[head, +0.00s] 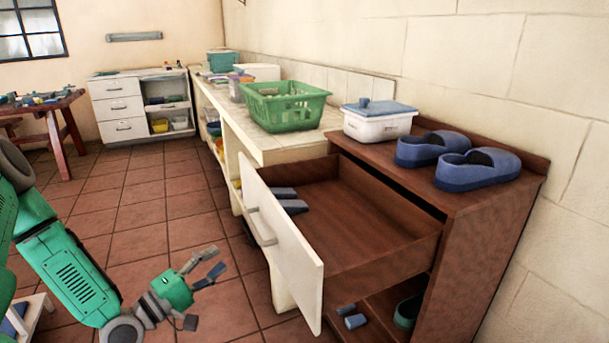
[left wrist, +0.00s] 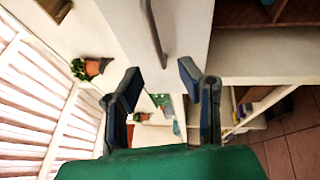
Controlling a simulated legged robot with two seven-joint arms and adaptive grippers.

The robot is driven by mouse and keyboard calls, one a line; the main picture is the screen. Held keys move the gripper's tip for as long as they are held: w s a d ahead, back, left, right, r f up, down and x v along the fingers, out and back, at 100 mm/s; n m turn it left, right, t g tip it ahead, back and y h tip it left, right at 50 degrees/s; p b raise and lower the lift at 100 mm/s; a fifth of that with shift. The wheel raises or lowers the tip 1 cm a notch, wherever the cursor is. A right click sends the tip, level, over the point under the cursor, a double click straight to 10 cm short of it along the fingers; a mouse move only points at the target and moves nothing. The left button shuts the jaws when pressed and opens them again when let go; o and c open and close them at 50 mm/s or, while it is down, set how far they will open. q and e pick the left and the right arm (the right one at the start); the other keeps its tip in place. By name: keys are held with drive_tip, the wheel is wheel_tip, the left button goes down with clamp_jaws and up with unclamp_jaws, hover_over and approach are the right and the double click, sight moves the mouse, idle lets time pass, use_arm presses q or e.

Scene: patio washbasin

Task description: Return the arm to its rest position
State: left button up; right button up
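My left arm comes in from the left in the head view. My left gripper (head: 209,270) is green with grey-blue fingers, low over the tiled floor and left of the open drawer. Its fingers are spread with nothing between them, and they also show apart in the left wrist view (left wrist: 158,88). The drawer (head: 350,235) is pulled out of the brown cabinet, its white front (head: 285,245) facing my gripper with a gap between. The drawer handle also shows in the left wrist view (left wrist: 154,38). My right gripper is not in view.
Blue slippers (head: 478,169) and a white box with a blue lid (head: 378,122) stand on the cabinet (head: 490,205). A green basket (head: 285,105) sits on the counter. Open tiled floor (head: 150,215) lies left of the drawer. A red-brown table (head: 60,110) stands far left.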

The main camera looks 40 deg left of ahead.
use_arm(q)
drive_tip(key=d+f+m+g+h, duration=0.1)
drive_tip(key=d+f+m+g, duration=0.95)
drive_tip(key=d+f, duration=0.35)
drive_tip(key=s+d+f+m+g+y, duration=0.2)
drive_tip(key=s+m+g, duration=0.1)
drive_tip(key=s, duration=0.5)
drive_tip(key=s+d+f+m+g+y, duration=0.2)
drive_tip(key=s+d+f+m+g, duration=0.1)
drive_tip(key=s, duration=0.6)
drive_tip(key=shift+s+d+m+g, duration=0.25)
drive_tip(key=shift+m+g, duration=0.5)
drive_tip(key=shift+g, duration=0.5)
